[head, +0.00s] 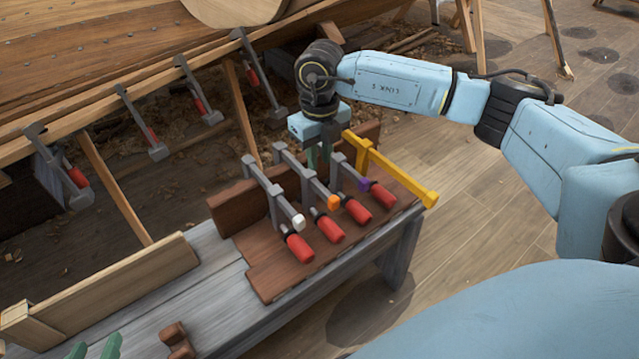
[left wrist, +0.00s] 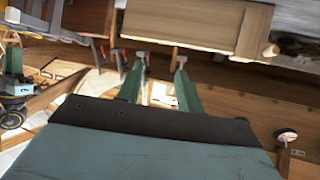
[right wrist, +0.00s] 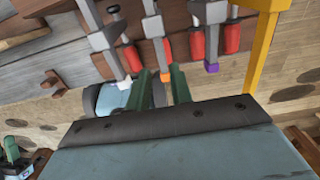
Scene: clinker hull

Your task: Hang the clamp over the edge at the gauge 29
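Clamps with red handles stand in a brown rack (head: 262,268) on the bench: one white-tipped (head: 298,222), one orange-tipped (head: 333,202), one purple-tipped (head: 364,184). My right gripper (head: 318,155) is above the rack's back side, pointing down behind the clamps. In the right wrist view its green fingers (right wrist: 162,82) are apart, with the orange tip (right wrist: 165,77) showing between them; contact cannot be told. My left gripper (head: 95,346) is at the lower left, its fingers (left wrist: 160,68) apart and empty. No number 29 is readable; a small round dial (left wrist: 286,135) shows in the left wrist view.
Several clamps (head: 140,125) hang along the hull plank's edge (head: 100,90). A wooden board (head: 110,285) and a small brown block (head: 176,338) are on the bench (head: 215,310). Floor at right is open.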

